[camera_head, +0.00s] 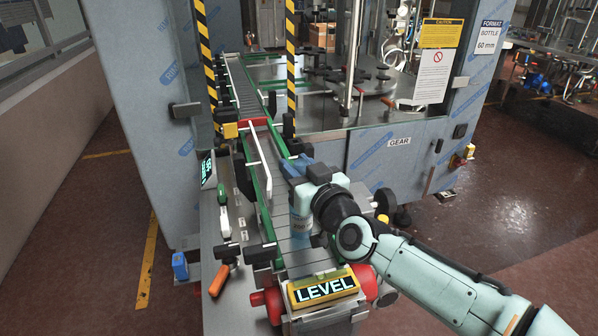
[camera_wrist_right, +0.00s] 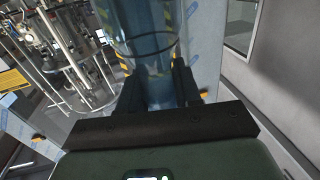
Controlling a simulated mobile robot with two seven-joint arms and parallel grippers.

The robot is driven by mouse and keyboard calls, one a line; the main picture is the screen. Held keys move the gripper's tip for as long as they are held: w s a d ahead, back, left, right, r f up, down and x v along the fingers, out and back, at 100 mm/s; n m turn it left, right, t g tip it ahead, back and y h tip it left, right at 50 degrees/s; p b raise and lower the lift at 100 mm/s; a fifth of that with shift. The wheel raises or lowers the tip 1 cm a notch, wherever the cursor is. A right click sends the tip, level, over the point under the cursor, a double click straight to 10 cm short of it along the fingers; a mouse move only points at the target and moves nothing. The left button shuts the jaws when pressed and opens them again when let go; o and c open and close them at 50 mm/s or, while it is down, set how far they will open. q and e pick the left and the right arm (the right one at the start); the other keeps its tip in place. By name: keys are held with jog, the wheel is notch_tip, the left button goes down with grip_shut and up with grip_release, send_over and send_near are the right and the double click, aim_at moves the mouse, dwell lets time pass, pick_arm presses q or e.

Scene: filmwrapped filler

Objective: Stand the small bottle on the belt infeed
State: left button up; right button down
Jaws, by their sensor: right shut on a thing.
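The small bottle (camera_head: 302,212), clear blue with a pale label, is over the belt infeed (camera_head: 297,262) in the head view. It looks upright, but whether its base touches the belt I cannot tell. My right gripper (camera_head: 310,185) is shut on it, and my wrist partly covers it. In the right wrist view the bottle (camera_wrist_right: 150,45) fills the space between the two dark fingers (camera_wrist_right: 158,85), with a dark ring around it. My left gripper is not in view.
Green-edged guide rails (camera_head: 260,165) and a white bar run along the belt. A yellow-framed LEVEL sign (camera_head: 323,288) stands at the near end. Black knobs line the sides. A blue film-wrapped machine panel (camera_head: 400,150) stands to the right. The near belt stretch is bare.

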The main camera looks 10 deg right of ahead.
jog(key=shift+a, duration=0.25)
jog(key=c, duration=1.1)
grip_release()
jog(key=shift+f, duration=0.1)
jog(key=o, duration=0.3)
jog(key=shift+d, duration=0.1)
jog(key=shift+r, duration=0.2)
jog(key=shift+s, duration=0.35)
jog(key=b+v, duration=0.2)
jog(key=v, duration=0.9)
jog(key=shift+s+d, duration=0.15)
